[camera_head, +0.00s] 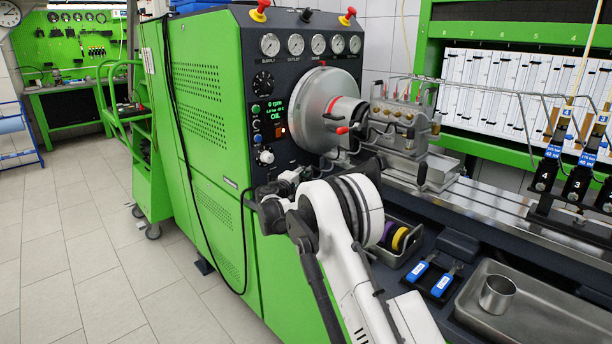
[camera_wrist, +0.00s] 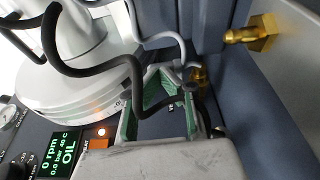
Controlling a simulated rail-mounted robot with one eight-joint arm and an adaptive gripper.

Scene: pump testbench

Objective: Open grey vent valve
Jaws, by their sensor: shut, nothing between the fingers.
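My gripper (camera_wrist: 168,84) has green-lined fingers and points at the dark panel beside the big grey drum. It is shut with nothing held. A small brass fitting (camera_wrist: 199,77) with a grey part by it sits just beyond the right fingertip. It may be the grey vent valve, but the finger partly covers it and I cannot tell its handle position or whether the finger touches it. A black hose crosses in front of the fingers. In the head view my wrist hides this area, and no grey vent valve shows clearly there.
The display reading 0 rpm and OIL (camera_wrist: 62,152) and an orange lamp (camera_wrist: 101,132) are left of the gripper. A larger brass fitting (camera_wrist: 250,34) sticks out at upper right. The green cabinet (camera_head: 205,130) and a metal tray (camera_head: 520,308) flank my arm.

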